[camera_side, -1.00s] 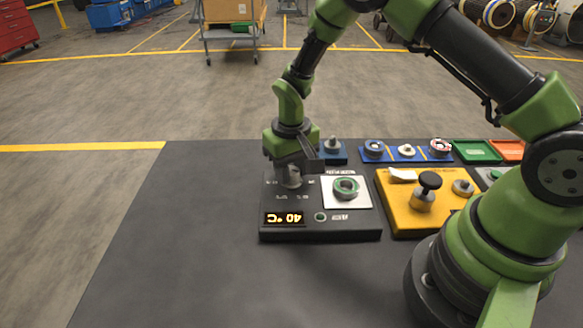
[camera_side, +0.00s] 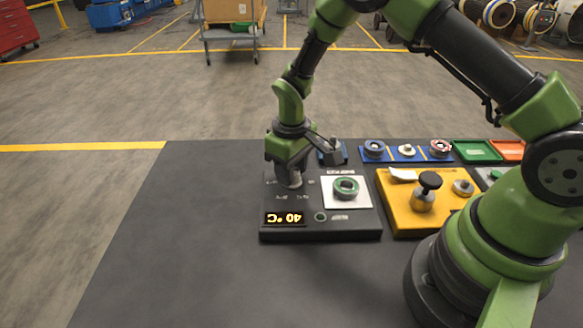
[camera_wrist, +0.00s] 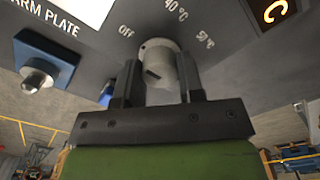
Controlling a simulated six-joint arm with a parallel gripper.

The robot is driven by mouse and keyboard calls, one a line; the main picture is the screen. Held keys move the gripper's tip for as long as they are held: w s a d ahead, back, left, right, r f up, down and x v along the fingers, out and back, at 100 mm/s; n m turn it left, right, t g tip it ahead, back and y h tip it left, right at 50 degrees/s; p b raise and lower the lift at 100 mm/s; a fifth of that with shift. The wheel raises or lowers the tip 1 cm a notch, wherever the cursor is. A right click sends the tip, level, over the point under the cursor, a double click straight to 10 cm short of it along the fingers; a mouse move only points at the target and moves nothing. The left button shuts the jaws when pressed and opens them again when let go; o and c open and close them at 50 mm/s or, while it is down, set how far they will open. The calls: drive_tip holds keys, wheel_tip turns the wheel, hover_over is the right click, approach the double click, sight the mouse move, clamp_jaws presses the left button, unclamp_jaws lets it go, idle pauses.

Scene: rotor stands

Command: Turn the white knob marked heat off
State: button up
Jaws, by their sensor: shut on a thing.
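The white knob (camera_wrist: 158,62) looks pale grey and sits on the black heater panel (camera_side: 282,232) between printed labels "Off", "40°C" and "50°C". My gripper (camera_wrist: 160,85) is shut on the knob, one finger on each side. In the side view my gripper (camera_side: 291,180) stands over the panel's left part and mostly hides the knob. The orange display (camera_side: 285,218) reads 40 °C, upside down in that view.
Right of the knob is a white plate with a green ring (camera_side: 346,187). A yellow block (camera_side: 400,222) with a black-topped plunger stands further right. Blue holders (camera_side: 375,157) and green and orange trays line the back. The table's left side is clear.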

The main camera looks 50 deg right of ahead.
drive_tip(key=o, duration=0.9)
wheel_tip(320, 180, up, 10)
drive_tip(key=shift+f, duration=0.1)
drive_tip(key=s+r+m+t, duration=0.15)
drive_tip(key=s+r, duration=0.25)
drive_tip(key=r, duration=0.5)
drive_tip(key=s+r+m+t, duration=0.1)
drive_tip(key=s+r+t, duration=0.1)
drive_tip(key=s, duration=0.3)
drive_tip(key=s+r+m+t+y, duration=0.1)
drive_tip(key=s+r, duration=0.2)
drive_tip(key=s, duration=0.3)
drive_tip(key=s+a+r+m+t+y, duration=0.1)
drive_tip(key=s+r+m+t, duration=0.1)
drive_tip(key=s, duration=0.3)
drive_tip(key=shift+s+r+t, duration=0.35)
drive_tip(key=shift+r, duration=0.35)
